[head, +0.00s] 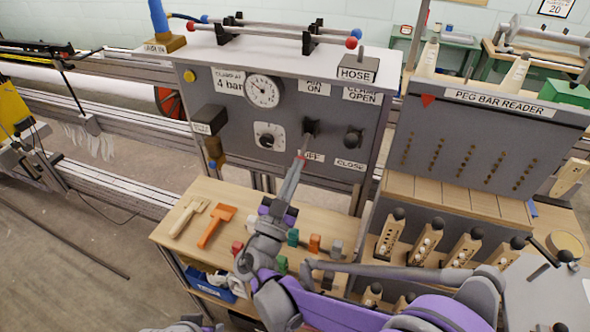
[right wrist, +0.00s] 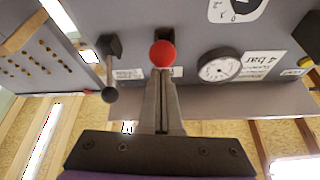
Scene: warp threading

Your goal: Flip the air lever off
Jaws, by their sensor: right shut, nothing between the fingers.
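The air lever (head: 309,127) stands out from the grey control panel (head: 225,82), between the AIR ON label (head: 315,88) above and the OFF label (head: 314,157) below. In the right wrist view, the red knob (right wrist: 162,53) sits just beyond the closed fingertips (right wrist: 162,75) and hides the lever's shaft. Whether they touch, I cannot tell.
A black clamp lever (head: 353,140) is close on the right; its black knob shows in the right wrist view (right wrist: 108,94). A regulator dial (head: 268,137) is to the left. Below, a wooden bench (head: 172,232) holds an orange tool (head: 216,224) and small coloured pieces.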

